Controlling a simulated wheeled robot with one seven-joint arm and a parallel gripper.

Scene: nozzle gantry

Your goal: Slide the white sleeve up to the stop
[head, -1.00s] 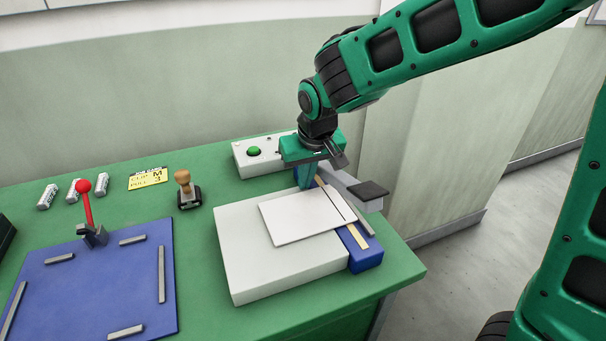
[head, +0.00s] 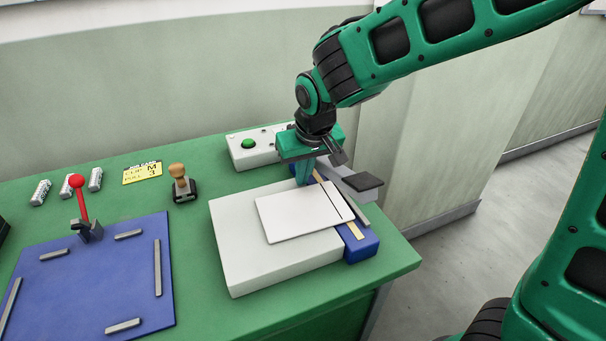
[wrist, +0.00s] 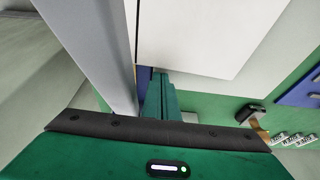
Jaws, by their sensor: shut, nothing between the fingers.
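The white sleeve (head: 300,212) is a thin flat sheet. It lies on a thick white block (head: 260,270) and reaches over a blue base (head: 362,247) at the block's right side. A tan strip (head: 355,231) shows from under the sleeve's near right edge. My gripper (head: 303,174) is shut and empty, pointing down at the sleeve's far edge. In the wrist view the fingers (wrist: 158,95) are close beside the edge of the sleeve (wrist: 200,35); contact is hard to tell. I cannot pick out the stop for certain.
A grey arm with a dark pad (head: 362,182) rises just right of my gripper. Behind is a box with a green button (head: 248,143). A wooden-handled stamp (head: 180,180), a yellow card (head: 142,172) and a blue board with a red-knobbed lever (head: 78,205) are left.

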